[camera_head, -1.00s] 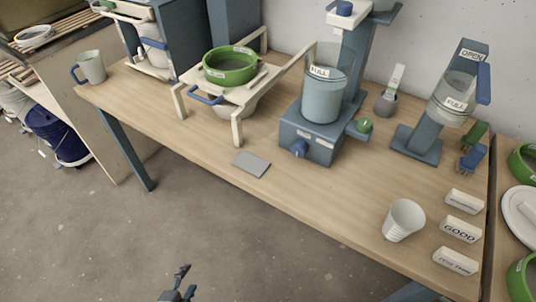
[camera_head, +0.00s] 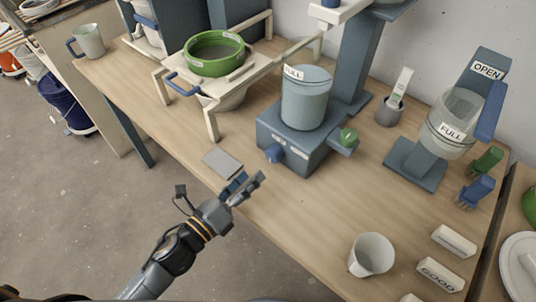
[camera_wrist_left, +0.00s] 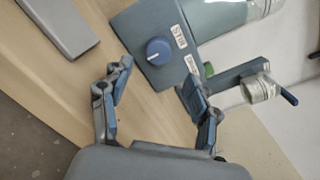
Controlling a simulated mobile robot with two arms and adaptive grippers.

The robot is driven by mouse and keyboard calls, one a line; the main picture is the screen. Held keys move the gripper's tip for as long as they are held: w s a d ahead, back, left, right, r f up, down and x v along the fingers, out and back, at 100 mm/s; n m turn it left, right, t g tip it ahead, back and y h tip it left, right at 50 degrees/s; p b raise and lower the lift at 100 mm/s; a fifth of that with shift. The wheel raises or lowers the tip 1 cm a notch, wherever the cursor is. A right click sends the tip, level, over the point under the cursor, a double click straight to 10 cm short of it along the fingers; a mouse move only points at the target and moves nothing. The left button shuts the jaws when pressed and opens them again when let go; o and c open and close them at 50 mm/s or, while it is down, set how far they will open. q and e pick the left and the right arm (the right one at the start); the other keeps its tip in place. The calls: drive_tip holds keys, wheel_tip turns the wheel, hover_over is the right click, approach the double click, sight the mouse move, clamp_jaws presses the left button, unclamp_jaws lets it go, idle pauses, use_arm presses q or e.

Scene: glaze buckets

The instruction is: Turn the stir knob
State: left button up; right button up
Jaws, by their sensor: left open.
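The stir knob (camera_head: 274,154) is a round blue knob on the front of the blue-grey mixer base (camera_head: 300,145). In the left wrist view the knob (camera_wrist_left: 158,50) has a white mark and sits beside a label reading STIR (camera_wrist_left: 180,37). A light blue bucket (camera_head: 306,100) marked FULL stands on the base. My left gripper (camera_head: 248,187) is over the table's front edge, below and left of the knob and apart from it. In the left wrist view the gripper (camera_wrist_left: 158,78) has its fingers spread and empty, with the knob beyond the gap. My right gripper is not in view.
A flat grey plate (camera_head: 222,163) lies just left of my left gripper. A green knob (camera_head: 348,138) is on the mixer's right side. A white cup (camera_head: 371,255) stands near the front edge. The wood table (camera_head: 290,210) is clear between the mixer and the cup.

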sight(270, 157)
use_arm(q)
drive_tip(key=p+x, duration=0.1)
drive_tip(key=x, duration=0.7)
drive_tip(key=shift+f, duration=0.1)
drive_tip(key=shift+c, duration=0.5)
drive_tip(key=c, duration=1.1)
